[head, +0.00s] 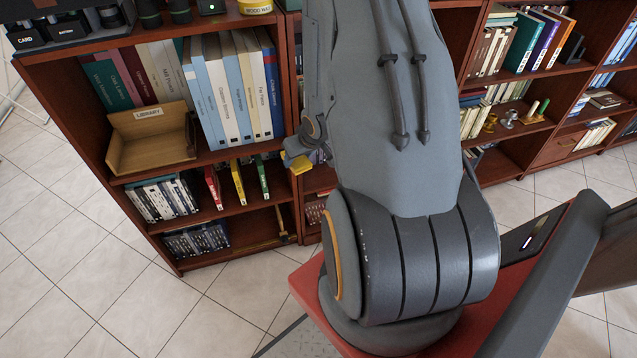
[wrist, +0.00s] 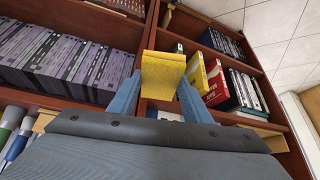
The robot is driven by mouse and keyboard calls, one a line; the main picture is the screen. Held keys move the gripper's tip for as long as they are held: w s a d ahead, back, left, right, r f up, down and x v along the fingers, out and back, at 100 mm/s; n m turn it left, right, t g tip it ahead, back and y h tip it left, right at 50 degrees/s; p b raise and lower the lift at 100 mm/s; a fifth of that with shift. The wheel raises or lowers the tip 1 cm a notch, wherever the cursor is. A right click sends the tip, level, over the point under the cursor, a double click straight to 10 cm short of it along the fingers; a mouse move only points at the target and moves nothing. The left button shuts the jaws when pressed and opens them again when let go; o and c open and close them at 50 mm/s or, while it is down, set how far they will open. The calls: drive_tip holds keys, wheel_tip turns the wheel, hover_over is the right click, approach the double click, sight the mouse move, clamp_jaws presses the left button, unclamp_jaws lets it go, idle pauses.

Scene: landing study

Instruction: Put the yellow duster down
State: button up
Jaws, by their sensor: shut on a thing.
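The yellow duster (wrist: 163,72) is held between the two blue fingers of my gripper (wrist: 160,92) in the wrist view. It looks like a small yellow block with a rough, sponge-like face. In the head view the duster (head: 297,163) shows as a small yellow patch at my gripper (head: 292,152), in front of the left bookcase's right edge. Much of my gripper is hidden behind my arm there. The duster is in the air. I cannot tell its exact distance from the shelves.
The left bookcase (head: 295,85) holds books, a wooden tray labelled LIBRARY (head: 150,148), and several thin red, yellow and green books. A long brownish-yellow object (head: 272,243) lies on its bottom shelf. Another bookcase (head: 515,150) stands at right. The tiled floor (head: 80,285) in front is clear.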

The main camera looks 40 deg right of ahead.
drive_tip(key=s+d+f+m+h+b, duration=0.1)
drive_tip(key=s+d+f+b, duration=0.4)
drive_tip(key=d+f+b, duration=0.55)
drive_tip(key=s+d+f+m+h+b, duration=0.15)
drive_tip(key=s+d+f+b, duration=0.5)
drive_tip(key=d, duration=0.65)
drive_tip(key=shift+y, duration=0.45)
drive_tip(key=w+a+f, duration=0.1)
drive_tip(key=w+a, duration=0.1)
drive_tip(key=w, duration=0.4)
drive_tip(key=w+a+f+b, duration=0.1)
drive_tip(key=w+a, duration=0.1)
drive_tip(key=w, duration=0.5)
drive_tip(key=w+a+f, duration=0.1)
drive_tip(key=w+a, duration=0.1)
drive_tip(key=w, duration=0.5)
drive_tip(key=shift+w, duration=0.15)
drive_tip(key=shift+w+f+b, duration=0.2)
drive_tip(key=shift+f+b, duration=1.05)
drive_tip(key=shift+f, duration=1.4)
drive_tip(key=shift+f, duration=0.15)
drive_tip(key=o, duration=1.3)
drive_tip(key=shift+o, duration=0.2)
